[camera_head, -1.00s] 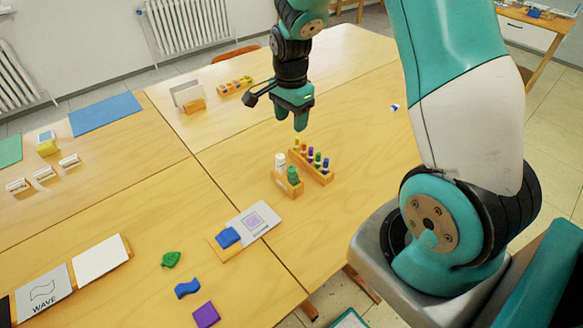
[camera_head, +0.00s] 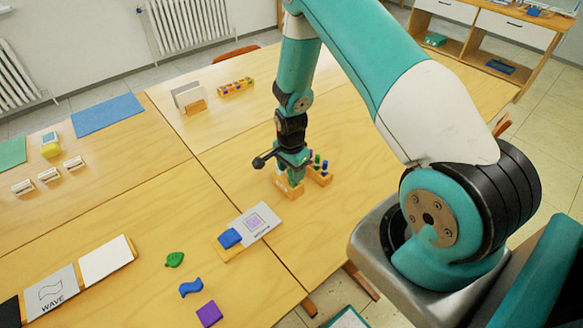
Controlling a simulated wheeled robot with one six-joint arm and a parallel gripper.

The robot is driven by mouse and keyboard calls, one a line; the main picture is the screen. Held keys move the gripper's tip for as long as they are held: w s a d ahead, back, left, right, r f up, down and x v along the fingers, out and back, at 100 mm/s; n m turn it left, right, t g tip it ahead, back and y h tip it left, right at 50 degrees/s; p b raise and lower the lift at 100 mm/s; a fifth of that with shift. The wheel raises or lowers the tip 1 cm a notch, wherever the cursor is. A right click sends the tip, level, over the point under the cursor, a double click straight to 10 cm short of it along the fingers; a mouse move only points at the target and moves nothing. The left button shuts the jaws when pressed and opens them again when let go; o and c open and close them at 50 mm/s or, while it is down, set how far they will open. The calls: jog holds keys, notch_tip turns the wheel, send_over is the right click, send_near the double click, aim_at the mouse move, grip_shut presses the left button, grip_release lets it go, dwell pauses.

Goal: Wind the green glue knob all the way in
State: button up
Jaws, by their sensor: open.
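The small wooden glue holder (camera_head: 291,189) stands on the table right of the middle. My gripper (camera_head: 296,172) is open and points down directly over it. The white glue stick (camera_head: 280,168) shows partly at the left of the fingers. The green glue and its knob are hidden by, or blend with, my teal fingers. I cannot tell whether the fingers are around the knob or touching it.
A wooden rack of coloured sticks (camera_head: 320,170) stands close to the right of my gripper. A card with a blue block (camera_head: 229,238) lies in front left. Loose shapes, a leaf (camera_head: 174,260), a wave (camera_head: 191,287) and a purple square (camera_head: 209,313), lie nearer.

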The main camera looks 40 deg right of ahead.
jog(key=shift+f, duration=0.1)
jog(key=c, duration=1)
jog(key=shift+o, duration=0.2)
jog(key=n+b, duration=0.1)
jog(key=n, duration=0.1)
jog(key=shift+f+n, duration=0.1)
jog(key=shift+n, duration=0.3)
jog(key=shift+n+g+b, duration=0.3)
jog(key=shift+n+b, duration=0.05)
jog(key=shift+n, duration=0.65)
jog(key=o, duration=1)
jog(key=shift+c, duration=0.2)
jog(key=shift+r, duration=0.2)
notch_tip(320, 180, up, 17)
jog(key=w+b, duration=0.1)
jog(key=b, duration=0.1)
jog(key=shift+a+r+b, duration=0.15)
jog(key=shift+b, duration=0.15)
jog(key=shift+a, duration=0.1)
